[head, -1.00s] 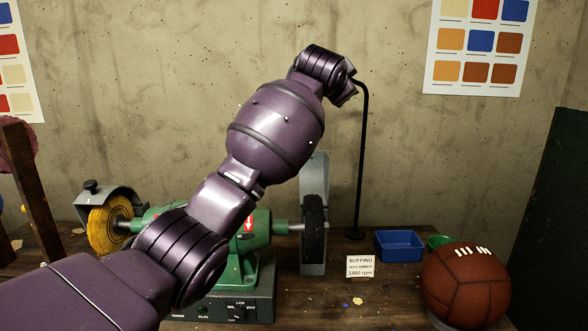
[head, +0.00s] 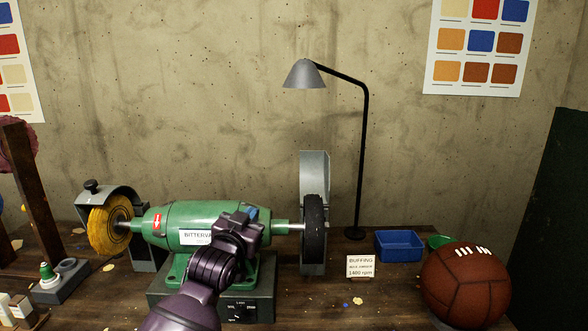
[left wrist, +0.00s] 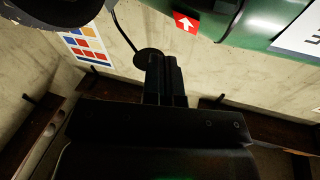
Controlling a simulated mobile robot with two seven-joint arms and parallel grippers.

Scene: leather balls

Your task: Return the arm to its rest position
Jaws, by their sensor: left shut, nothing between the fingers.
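My left arm (head: 190,300) is purple and rises from the bottom edge of the head view, a little left of the middle. Its left gripper (head: 240,220) is dark and stands in front of the green buffing machine (head: 190,222), hiding part of its body and label. I cannot tell whether it touches the machine. In the left wrist view the two dark fingers (left wrist: 165,75) are together with nothing between them. The machine's green body also shows there at the top right (left wrist: 265,20). My right gripper is in no view.
A yellow buffing wheel (head: 108,228) and a black wheel (head: 314,225) flank the machine. A lamp (head: 364,150), a blue tray (head: 399,246), a small sign (head: 360,266) and a brown leather ball (head: 465,285) stand to the right. A wooden post (head: 38,185) rises at the left.

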